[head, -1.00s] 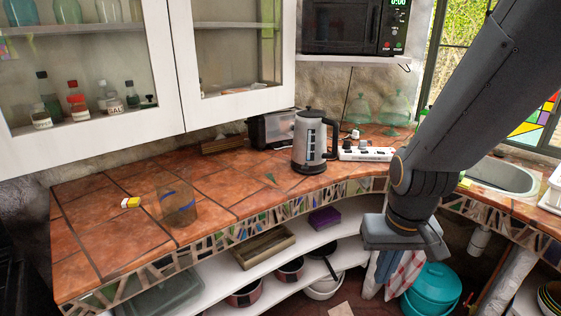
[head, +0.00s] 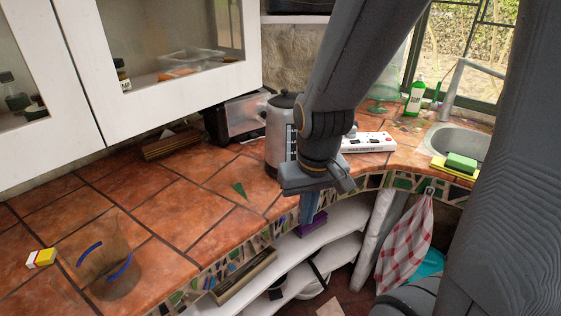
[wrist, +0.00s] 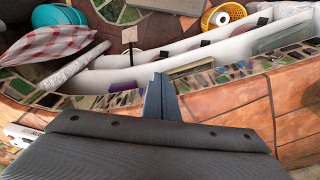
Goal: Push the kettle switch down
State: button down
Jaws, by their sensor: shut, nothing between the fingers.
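The kettle (head: 279,131), silver with a dark lid, stands upright on the tiled counter in the head view. My arm hides its right side, handle and any switch. My gripper (head: 307,207) is in front of the kettle, by the counter's mosaic front edge, with its fingers pointing down. In the wrist view the blue-grey fingers of my gripper (wrist: 160,97) are together and empty, over the mosaic edge. The kettle does not show in the wrist view.
A toaster (head: 232,118) stands left of the kettle, and a white power strip (head: 368,142) lies to its right. A clear glass (head: 105,262) and a small yellow box (head: 41,258) are at the front left. Shelves (head: 345,222) lie below. The counter's left middle is mostly clear.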

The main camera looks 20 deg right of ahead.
aim_at(280, 146)
jog(key=shift+w+d, duration=0.1)
jog(key=shift+w, duration=0.3)
jog(key=w+r+m+p, duration=0.2)
jog(key=w+r+p, duration=0.1)
jog(key=w, duration=0.5)
jog(key=w+r+m+t+h+p, duration=0.1)
jog(key=w+r+m+p, duration=0.2)
jog(key=w, duration=0.4)
jog(key=shift+w+a+r+m, duration=0.3)
jog(key=shift+w+r, duration=0.05)
jog(key=shift+r, duration=0.1)
jog(key=shift+f, duration=0.1)
jog(key=b+x, duration=0.5)
jog(key=x, duration=0.2)
jog(key=shift+d, duration=0.15)
